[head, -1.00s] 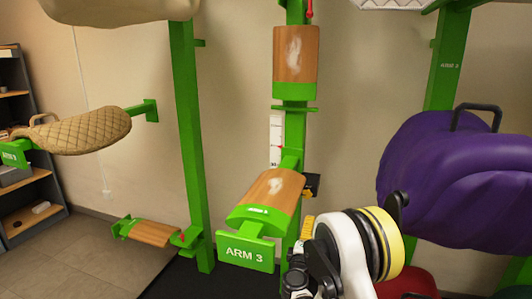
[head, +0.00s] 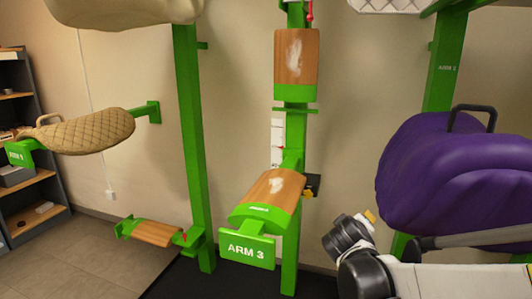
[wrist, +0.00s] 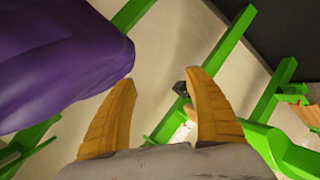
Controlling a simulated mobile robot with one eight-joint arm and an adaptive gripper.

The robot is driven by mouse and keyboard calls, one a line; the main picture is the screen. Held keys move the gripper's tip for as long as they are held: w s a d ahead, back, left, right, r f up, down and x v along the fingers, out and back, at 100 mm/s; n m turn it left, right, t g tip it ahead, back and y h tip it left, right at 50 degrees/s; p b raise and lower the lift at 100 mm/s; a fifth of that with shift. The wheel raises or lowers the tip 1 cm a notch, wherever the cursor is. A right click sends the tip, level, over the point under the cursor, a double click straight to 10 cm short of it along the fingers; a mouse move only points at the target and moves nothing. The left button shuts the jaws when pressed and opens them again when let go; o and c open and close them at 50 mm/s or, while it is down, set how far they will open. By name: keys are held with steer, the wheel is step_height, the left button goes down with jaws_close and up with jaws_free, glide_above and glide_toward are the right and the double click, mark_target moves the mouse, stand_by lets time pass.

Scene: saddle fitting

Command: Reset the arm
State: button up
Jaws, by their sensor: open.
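The wood-topped green support marked ARM 3 (head: 268,190) stands out from the middle green post in the head view, bare and sloping toward me.
A tan quilted saddle (head: 85,131) rests on a left support. A low bare wooden support (head: 150,232) is on the lower left, and another bare one (head: 296,58) is above ARM 3. A shelf (head: 20,150) stands far left. Green posts and the wall lie behind.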

steer(key=s+a+f+m+g+y, duration=0.1)
steer(key=s+a+m+g+y, duration=0.1)
steer(key=s, duration=1.1)
steer(key=s+a+f+m+g+y, duration=0.2)
steer(key=s+a+m+y, duration=0.1)
steer(key=s, duration=1.1)
steer(key=shift+a+m+y, duration=0.3)
